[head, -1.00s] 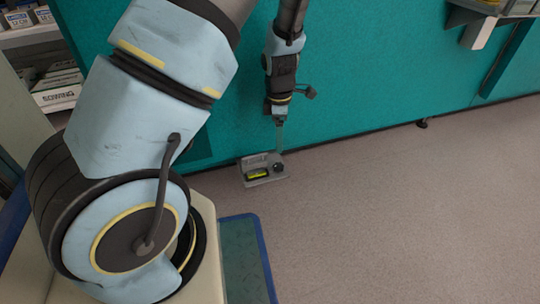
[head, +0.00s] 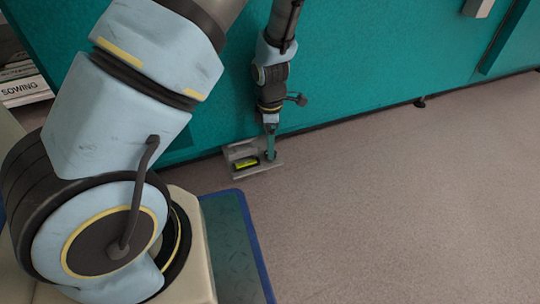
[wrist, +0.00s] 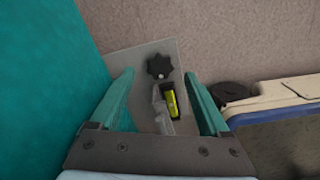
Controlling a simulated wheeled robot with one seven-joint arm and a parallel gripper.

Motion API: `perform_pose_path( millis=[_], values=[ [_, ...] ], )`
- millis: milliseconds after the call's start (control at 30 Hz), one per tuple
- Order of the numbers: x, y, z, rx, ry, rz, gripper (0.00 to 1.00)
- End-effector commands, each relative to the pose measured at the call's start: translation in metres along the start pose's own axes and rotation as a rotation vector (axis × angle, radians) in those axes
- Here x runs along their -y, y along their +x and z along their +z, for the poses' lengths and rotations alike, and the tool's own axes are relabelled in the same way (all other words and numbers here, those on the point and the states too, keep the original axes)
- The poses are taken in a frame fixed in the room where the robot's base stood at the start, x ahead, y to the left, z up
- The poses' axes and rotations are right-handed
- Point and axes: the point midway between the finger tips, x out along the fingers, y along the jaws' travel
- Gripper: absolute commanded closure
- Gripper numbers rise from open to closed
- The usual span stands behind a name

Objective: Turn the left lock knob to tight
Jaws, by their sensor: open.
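A black lobed knob (wrist: 159,67) sits on a grey plate (wrist: 152,50) in the wrist view, between and just beyond my fingertips. A white mark shows at the knob's near edge. My gripper (wrist: 159,76) is open, with one teal finger to each side of the knob's line and nothing held. In the head view my gripper (head: 270,154) points down at the right part of the grey bracket (head: 262,171), and its fingers hide the knob there. I cannot tell whether the fingers touch the plate or knob.
A yellow-green level vial (wrist: 172,102) lies on the bracket beside a grey lever-like part (wrist: 160,112). A teal wall (head: 350,75) rises close behind. The floor (head: 400,200) to the right is clear. A blue-edged platform (head: 236,240) is in front.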

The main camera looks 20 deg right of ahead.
Motion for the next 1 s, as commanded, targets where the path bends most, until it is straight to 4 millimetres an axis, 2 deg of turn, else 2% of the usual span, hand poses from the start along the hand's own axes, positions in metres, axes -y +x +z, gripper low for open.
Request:
perform_pose_path(
  millis=[33, 200, 567, 1000],
  values=[
    [0.000, 0.013, 0.000, 0.000, -0.002, -0.001, 0.20],
    [-0.001, 0.025, 0.000, 0.000, -0.001, 0.001, 0.20],
    [-0.001, 0.028, 0.000, 0.000, -0.001, 0.001, 0.20],
    [0.000, 0.028, 0.000, 0.000, -0.001, 0.001, 0.68]
  ],
)
